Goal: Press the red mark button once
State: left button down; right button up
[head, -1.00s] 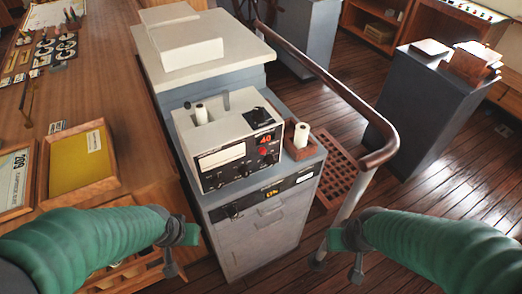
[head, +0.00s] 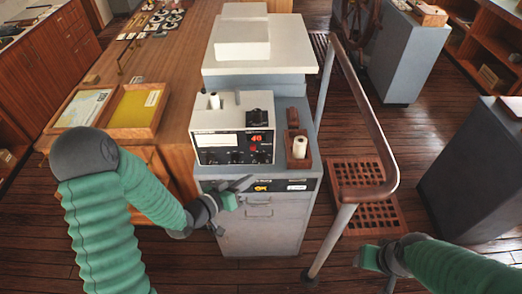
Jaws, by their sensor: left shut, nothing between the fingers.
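A pale boxed instrument (head: 233,119) stands on the grey cabinet (head: 264,225) at the centre. Its black front panel has a white window, a red lit display reading 40, several dark knobs and a small red button (head: 253,148) just under the display. My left gripper (head: 230,200) is shut and empty, in front of the cabinet's upper front and below the instrument panel in the picture, apart from the red button. My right gripper (head: 369,258) is at the lower right, right of the rail post and far from the button; its jaws do not show clearly.
A wooden holder with a white roll (head: 299,147) sits right of the instrument. A curved handrail (head: 365,90) runs along the cabinet's right side over a wooden grating (head: 358,177). A wooden counter with a yellow tray (head: 134,108) is at the left.

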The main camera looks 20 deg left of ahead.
aim_at(253, 147)
pick_arm(q)
jog(key=w+a, duration=0.2)
jog(key=w, duration=0.6)
jog(key=shift+w, duration=0.3)
pick_arm(e)
jog(key=shift+a+r, duration=0.2)
jog(key=shift+a, duration=0.4)
dwell(1.1)
pick_arm(q)
jog(key=shift+d, duration=0.2)
pick_arm(e)
jog(key=shift+d, duration=0.2)
